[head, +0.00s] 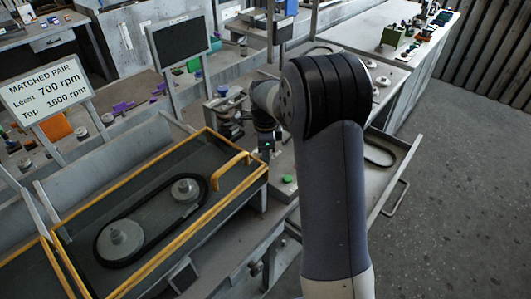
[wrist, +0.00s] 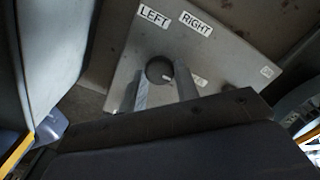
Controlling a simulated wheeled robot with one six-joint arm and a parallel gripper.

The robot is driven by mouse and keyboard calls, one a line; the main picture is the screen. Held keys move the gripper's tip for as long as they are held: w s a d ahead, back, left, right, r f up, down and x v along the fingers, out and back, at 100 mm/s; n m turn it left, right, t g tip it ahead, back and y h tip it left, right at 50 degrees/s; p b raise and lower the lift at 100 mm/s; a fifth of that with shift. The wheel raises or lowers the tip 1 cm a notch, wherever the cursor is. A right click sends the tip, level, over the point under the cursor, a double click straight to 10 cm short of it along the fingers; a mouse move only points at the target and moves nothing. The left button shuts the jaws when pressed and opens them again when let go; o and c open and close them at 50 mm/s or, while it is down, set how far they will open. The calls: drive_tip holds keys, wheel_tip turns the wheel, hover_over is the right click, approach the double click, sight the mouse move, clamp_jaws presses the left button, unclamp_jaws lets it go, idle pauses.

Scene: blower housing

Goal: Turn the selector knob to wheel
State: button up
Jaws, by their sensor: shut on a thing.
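The selector knob (wrist: 158,67) is a dark round knob on a grey plate (wrist: 225,62) in the wrist view. A small pale mark shows on its lower right side. My gripper (wrist: 163,82) has its two grey fingers on either side of the knob, shut on it. A third label (wrist: 198,81) is partly hidden by the right finger, and a small one (wrist: 267,72) at the plate's right is too small to read. In the head view my arm hides the knob.
In the head view, a yellow-railed tray (head: 165,160) with a belt on two pulleys (head: 122,240) stands left of my arm. A sign (head: 46,90) reads matched pair, 700 and 1600 rpm. A dark panel (head: 180,42) stands behind. Open floor (head: 460,180) lies right.

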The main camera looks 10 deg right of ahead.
drive_tip(key=o, duration=1)
wheel_tip(320, 180, up, 11)
drive_tip(key=shift+f+b, duration=0.1)
drive_tip(key=shift+b, duration=0.35)
wheel_tip(320, 180, down, 10)
drive_tip(key=shift+f+p, duration=0.2)
drive_tip(key=shift+p, duration=0.3)
drive_tip(key=shift+f, duration=0.3)
drive_tip(key=shift+r, duration=0.1)
